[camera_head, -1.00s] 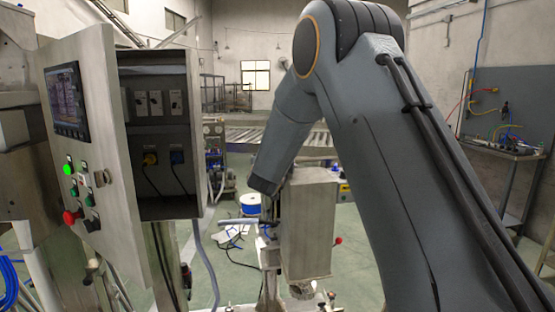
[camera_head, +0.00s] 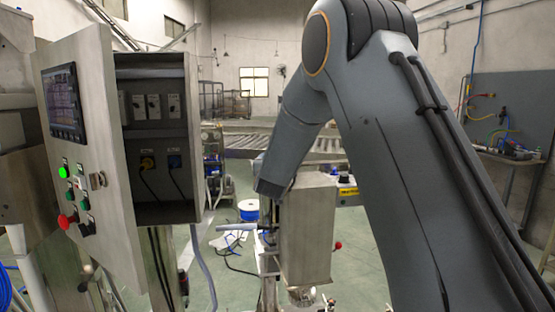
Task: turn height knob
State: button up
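A grey metal box-shaped machine head (camera_head: 306,235) stands on a post near the middle of the view. A small red knob (camera_head: 338,245) sticks out on its right side. I cannot tell which part is the height knob. My grey arm reaches from the right over the top and down to the left side of the metal box. Dark, narrow parts (camera_head: 266,214) show just below my wrist, beside the box; they may be my gripper. Its fingers cannot be made out, nor whether they touch anything.
An open control cabinet (camera_head: 160,140) fills the left; its door (camera_head: 105,150) has a screen, buttons and a red knob (camera_head: 66,221). A blue spool (camera_head: 249,210) and loose cables lie on the floor behind. A roller conveyor (camera_head: 315,147) runs further back; a workbench (camera_head: 510,160) stands right.

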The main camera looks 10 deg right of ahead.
jog(key=b+v, duration=0.2)
jog(key=v, duration=0.5)
jog(key=shift+s, duration=0.35)
jog(key=shift+a, duration=0.1)
